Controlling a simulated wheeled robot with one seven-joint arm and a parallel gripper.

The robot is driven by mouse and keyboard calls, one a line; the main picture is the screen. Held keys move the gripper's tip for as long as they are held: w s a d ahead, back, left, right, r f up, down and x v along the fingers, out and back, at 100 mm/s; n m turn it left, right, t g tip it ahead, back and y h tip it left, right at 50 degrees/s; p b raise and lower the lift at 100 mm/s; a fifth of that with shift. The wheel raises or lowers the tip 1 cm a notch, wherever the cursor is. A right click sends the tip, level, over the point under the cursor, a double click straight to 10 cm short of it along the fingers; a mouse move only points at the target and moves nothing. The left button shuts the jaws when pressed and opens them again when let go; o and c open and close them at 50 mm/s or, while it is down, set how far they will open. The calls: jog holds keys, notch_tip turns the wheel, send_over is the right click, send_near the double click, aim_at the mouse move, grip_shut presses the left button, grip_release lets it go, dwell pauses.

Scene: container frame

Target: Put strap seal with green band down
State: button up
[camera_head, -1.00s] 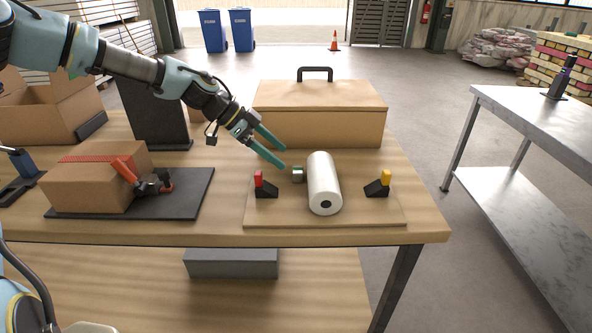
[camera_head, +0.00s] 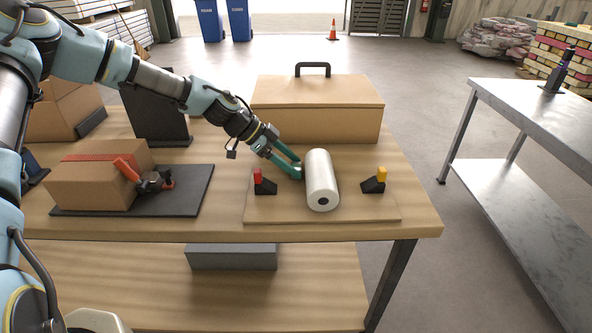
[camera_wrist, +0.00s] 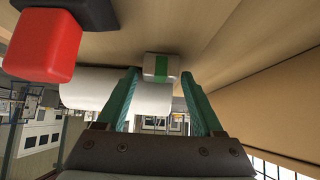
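The strap seal is a small pale grey block with a green band (camera_wrist: 161,68). It sits on the thin wooden board (camera_head: 350,209), just left of the white roll (camera_head: 321,181). My gripper (camera_head: 298,169) is low over the board, reaching in from the left. In the wrist view its two teal fingers (camera_wrist: 160,80) are apart, with the seal between or just beyond their tips. I see no clear grip on it. In the head view the fingers mostly hide the seal.
A red-topped black block (camera_head: 264,183) stands close left of the seal, and a yellow-topped one (camera_head: 375,181) right of the roll. A taped carton (camera_head: 99,176) lies on a dark mat at the left.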

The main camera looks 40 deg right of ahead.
grip_shut()
dwell(0.3)
jog(key=shift+r, duration=0.1)
notch_tip(320, 180, up, 18)
jog(key=b, duration=0.4)
